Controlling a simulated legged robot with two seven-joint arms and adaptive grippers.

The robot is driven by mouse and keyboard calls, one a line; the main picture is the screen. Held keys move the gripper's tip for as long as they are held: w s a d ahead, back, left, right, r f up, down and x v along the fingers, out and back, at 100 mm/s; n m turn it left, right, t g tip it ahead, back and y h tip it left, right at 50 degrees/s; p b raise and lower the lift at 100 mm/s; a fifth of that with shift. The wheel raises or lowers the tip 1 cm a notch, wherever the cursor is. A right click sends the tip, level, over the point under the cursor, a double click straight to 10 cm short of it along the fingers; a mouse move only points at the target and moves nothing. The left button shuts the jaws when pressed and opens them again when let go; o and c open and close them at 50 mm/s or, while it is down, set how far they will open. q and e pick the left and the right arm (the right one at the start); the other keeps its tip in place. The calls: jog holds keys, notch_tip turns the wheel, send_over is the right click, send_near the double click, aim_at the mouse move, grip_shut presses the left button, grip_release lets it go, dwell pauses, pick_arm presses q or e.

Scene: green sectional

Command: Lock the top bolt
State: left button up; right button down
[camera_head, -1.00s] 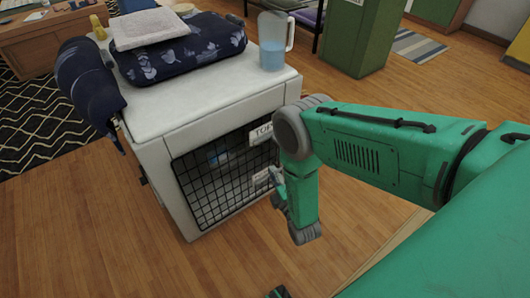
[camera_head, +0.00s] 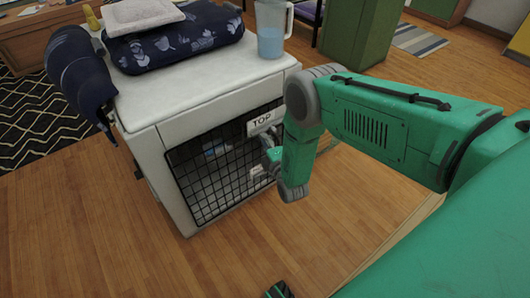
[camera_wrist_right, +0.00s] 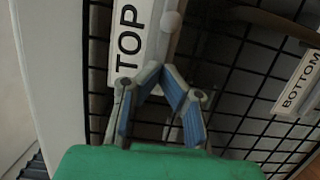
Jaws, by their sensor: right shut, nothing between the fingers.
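A white pet crate (camera_head: 190,95) with a black wire door (camera_head: 205,185) stands in front of me. A white TOP label (camera_head: 262,121) is at the door's upper right; it also shows in the wrist view (camera_wrist_right: 130,45). Beside that label in the wrist view is a pale bolt with a round knob (camera_wrist_right: 171,21). My right gripper (camera_head: 268,148) is at the door's right side, just below the label. In the wrist view the right gripper (camera_wrist_right: 165,76) is shut and empty, its tips just below the knob; contact is unclear.
A BOTTOM label (camera_wrist_right: 298,85) is lower on the door. The wooden floor (camera_head: 120,240) in front is clear.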

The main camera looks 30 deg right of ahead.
aim_at(277, 124)
jog(key=shift+d, duration=1.25)
jog(key=shift+w+d+b, duration=0.15)
jog(key=shift+d+b, duration=0.05)
jog(key=shift+d, duration=1)
jog(key=shift+w+d+b, duration=0.1)
jog(key=shift+d+b, duration=0.1)
jog(key=shift+d, duration=0.95)
